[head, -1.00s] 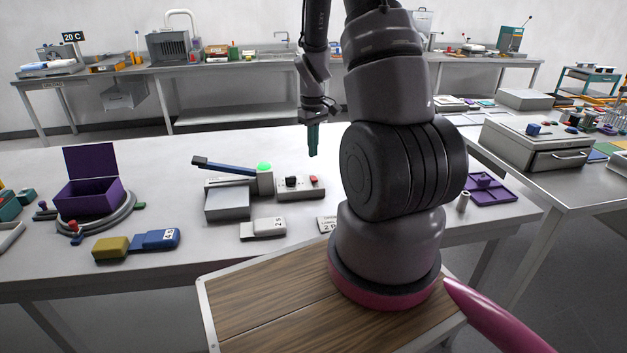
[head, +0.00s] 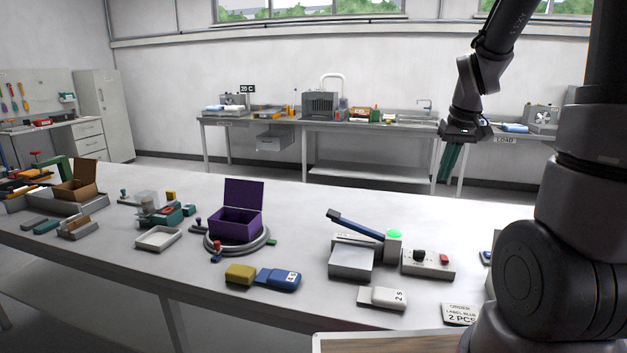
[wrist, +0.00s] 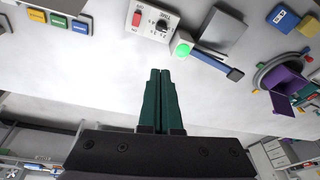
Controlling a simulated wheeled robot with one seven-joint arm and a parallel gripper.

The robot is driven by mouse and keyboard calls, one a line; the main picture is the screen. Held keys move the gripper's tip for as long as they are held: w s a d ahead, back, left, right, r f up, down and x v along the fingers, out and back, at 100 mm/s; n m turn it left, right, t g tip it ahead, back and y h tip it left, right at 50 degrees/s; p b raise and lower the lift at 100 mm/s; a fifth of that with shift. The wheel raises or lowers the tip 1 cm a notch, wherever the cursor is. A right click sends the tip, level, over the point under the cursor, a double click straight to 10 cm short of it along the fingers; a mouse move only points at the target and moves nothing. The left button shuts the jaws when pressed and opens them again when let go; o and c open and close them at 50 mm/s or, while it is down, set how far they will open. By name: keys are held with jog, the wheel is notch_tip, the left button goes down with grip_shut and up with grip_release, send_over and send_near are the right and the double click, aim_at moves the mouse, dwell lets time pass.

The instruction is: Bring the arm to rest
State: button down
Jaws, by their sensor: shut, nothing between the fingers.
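My gripper (head: 449,163) hangs from my arm at the upper right of the head view, its green fingers pointing down above the far side of the white table (head: 310,215). In the wrist view my gripper (wrist: 159,75) shows its two fingers side by side, closed together with nothing between them. It touches nothing that I can see. A device with a blue lever and a lit green dome (head: 394,235) stands on the table below and left of the gripper.
A purple open box (head: 237,222) stands on a grey ring at the table's middle. A back bench (head: 320,122) runs along the wall.

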jog(key=s+a+r+m+t, duration=0.2)
jog(key=s+a+r, duration=0.1)
jog(key=s+r, duration=0.4)
jog(key=s+a+r+m+t+y, duration=0.1)
jog(key=s+a+r, duration=0.3)
jog(key=s+r, duration=0.4)
jog(key=shift+s+a+m+t, duration=0.3)
jog(key=shift+s+m+t, duration=0.2)
jog(key=shift+s+t, duration=0.1)
